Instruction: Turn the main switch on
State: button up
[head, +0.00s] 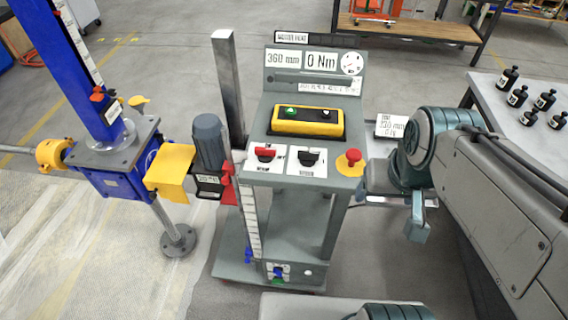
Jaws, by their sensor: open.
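The control stand (335,215) is a grey post with a sloped panel in the middle of the head view. On its shelf, a red rotary switch (265,154) sits on a white plate at the left. A similar black rotary switch (309,158) sits to its right. Their small labels are too blurred to read, so I cannot tell which is the main switch. A red mushroom button (349,162) on a yellow base is at the right corner. My gripper (416,222) is right of the stand, apart from both switches. It is open, pointing downward and partly hidden by my arm.
A yellow button box (307,122) and displays reading "360 mm" and "0 Nm" are above the switches. A blue screw jack (113,172) with a grey motor (210,142) stands close on the left. A side table (490,95) with black bottles is at the right.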

aim_at(265, 155)
jog(key=k, duration=1.25)
jog(key=u, duration=0.55)
jog(key=i, duration=1.55)
jog(key=z, duration=0.55)
